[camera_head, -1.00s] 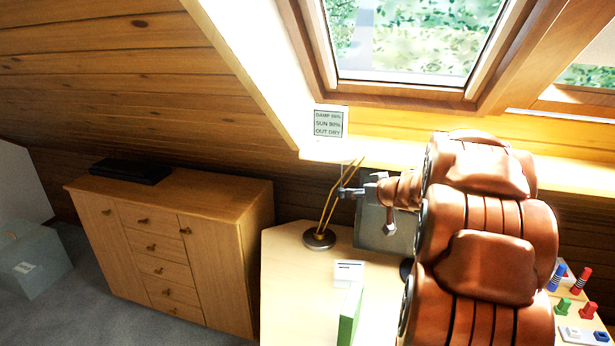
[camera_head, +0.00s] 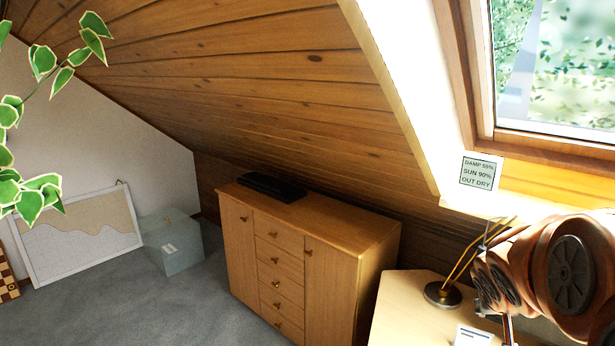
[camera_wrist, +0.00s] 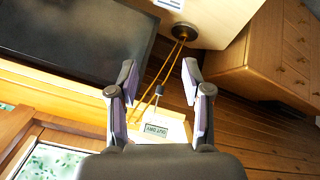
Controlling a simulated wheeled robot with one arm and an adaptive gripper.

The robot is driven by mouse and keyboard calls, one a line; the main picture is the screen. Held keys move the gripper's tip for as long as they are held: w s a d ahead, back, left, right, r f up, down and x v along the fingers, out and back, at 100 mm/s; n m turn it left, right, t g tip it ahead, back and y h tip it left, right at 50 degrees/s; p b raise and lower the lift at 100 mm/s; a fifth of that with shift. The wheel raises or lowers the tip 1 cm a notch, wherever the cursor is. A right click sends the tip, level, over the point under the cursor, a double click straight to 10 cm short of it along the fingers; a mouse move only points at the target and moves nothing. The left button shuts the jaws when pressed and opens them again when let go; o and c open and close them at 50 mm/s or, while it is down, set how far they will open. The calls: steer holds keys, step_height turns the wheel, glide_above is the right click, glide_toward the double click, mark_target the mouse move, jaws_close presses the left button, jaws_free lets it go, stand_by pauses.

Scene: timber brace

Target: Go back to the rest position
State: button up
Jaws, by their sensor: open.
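My gripper (camera_wrist: 159,76) shows in the wrist view, its two fingers spread wide with nothing between them. A thin brass desk lamp (camera_wrist: 184,32) is in line with the gap, beyond the fingers. In the head view my brown-clad arm fills the lower right corner and my gripper cannot be made out there. The lamp's round base (camera_head: 443,294) stands on the pale desk (camera_head: 403,305) beside my arm.
A wooden cabinet (camera_head: 330,262) with a flat black box (camera_head: 271,187) on top stands left of the desk. A small display (camera_head: 480,172) reads damp, sun and out dry. A grey box (camera_head: 174,243) and a framed chart (camera_head: 78,235) are farther left. Grey floor is clear in front.

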steer(key=s+a+f+n+g+y, duration=0.2)
steer(key=s+a+f+g, duration=0.1)
steer(key=s+a, duration=0.8)
steer(key=s+a+f+n+g+y, duration=0.1)
steer(key=s+a+f+g+y, duration=0.2)
steer(key=s+a, duration=0.9)
steer(key=shift+s+f+n+g+y+b, duration=0.3)
steer(key=shift+s+f+n+g+b, duration=0.15)
steer(key=shift+s+g, duration=0.4)
steer(key=shift+s+d, duration=0.1)
steer(key=shift+c, duration=0.7)
